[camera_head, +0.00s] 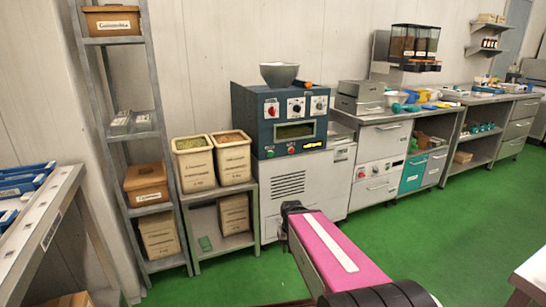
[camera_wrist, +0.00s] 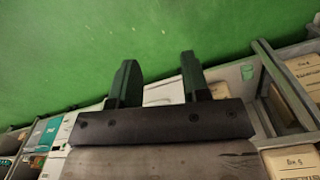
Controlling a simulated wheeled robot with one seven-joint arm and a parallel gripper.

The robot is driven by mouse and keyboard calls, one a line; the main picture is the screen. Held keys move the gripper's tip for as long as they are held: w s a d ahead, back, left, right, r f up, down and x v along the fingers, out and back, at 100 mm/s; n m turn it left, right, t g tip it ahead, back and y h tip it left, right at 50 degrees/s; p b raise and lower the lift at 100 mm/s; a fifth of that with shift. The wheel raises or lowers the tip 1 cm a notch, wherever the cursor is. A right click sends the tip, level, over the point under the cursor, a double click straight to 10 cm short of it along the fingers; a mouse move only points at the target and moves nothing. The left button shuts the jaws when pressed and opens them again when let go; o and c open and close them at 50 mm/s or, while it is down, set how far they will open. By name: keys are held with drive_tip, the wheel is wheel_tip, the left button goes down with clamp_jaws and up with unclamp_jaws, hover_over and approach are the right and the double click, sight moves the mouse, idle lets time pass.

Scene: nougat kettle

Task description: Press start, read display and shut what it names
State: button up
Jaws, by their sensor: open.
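A dark blue machine (camera_head: 284,118) stands on a grey metal cabinet at the middle of the head view. Its front has several round knobs, one of them red, and a dark olive display (camera_head: 294,130) on which I can read no text. Below the display are a green button (camera_head: 270,154) and a red button (camera_head: 291,149). A grey bowl (camera_head: 279,74) sits on top. My gripper (camera_wrist: 158,64) is open and empty in the wrist view, its two dark fingers apart over green floor. In the head view my pink arm reaches toward the cabinet, below the buttons.
Left of the machine, two open ingredient bins (camera_head: 194,163) stand on a low shelf, beside a tall rack (camera_head: 103,88). To the right is a workbench with grey drawers (camera_head: 380,134) and a teal drawer front (camera_head: 413,173). A tray table (camera_head: 50,225) is at the left.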

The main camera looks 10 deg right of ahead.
idle(0.3)
clamp_jaws()
idle(1.6)
